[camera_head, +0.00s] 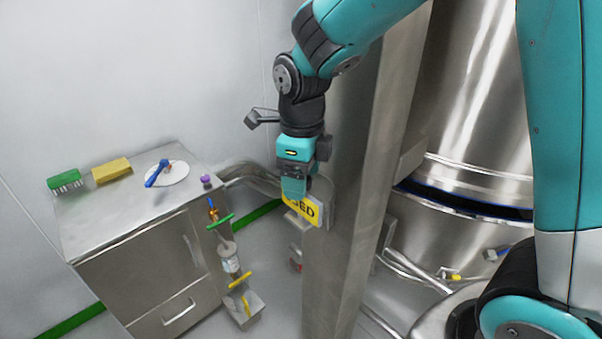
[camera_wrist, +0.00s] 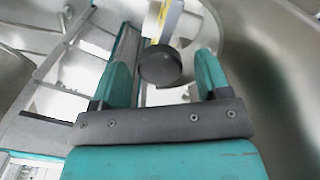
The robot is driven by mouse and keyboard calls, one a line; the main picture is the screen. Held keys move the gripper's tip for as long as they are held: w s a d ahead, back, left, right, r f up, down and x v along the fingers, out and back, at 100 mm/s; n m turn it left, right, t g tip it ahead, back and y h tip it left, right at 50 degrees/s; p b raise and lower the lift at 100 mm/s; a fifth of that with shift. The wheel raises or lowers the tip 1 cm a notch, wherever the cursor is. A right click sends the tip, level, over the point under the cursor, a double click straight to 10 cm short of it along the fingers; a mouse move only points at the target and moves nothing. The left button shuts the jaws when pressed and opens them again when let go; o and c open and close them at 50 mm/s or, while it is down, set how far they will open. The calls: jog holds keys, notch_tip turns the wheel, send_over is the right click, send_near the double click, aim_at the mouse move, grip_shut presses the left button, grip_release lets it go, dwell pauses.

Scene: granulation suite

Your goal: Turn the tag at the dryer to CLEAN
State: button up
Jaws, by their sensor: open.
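The tag (camera_head: 306,208) is a yellow plate on the steel column in the head view. Its visible letters read "SED"; my gripper covers the rest. My gripper (camera_head: 295,188) is right in front of the tag's upper left part, pointing down. In the wrist view my gripper (camera_wrist: 164,68) is open, with a teal finger on each side of a round black knob (camera_wrist: 160,67). The fingers look apart from the knob. The tag's yellow and white edge (camera_wrist: 165,18) shows just beyond the knob. Whether the knob belongs to the tag is hard to tell.
The steel column (camera_head: 345,240) stands close by my gripper, with a large steel vessel (camera_head: 470,110) to its right. At left is a steel cabinet (camera_head: 130,215) with a green brush (camera_head: 64,179), a yellow block (camera_head: 111,170) and a white plate (camera_head: 178,175) on top.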

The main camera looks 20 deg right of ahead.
jog(key=shift+c, duration=0.3)
jog(key=c, duration=0.9)
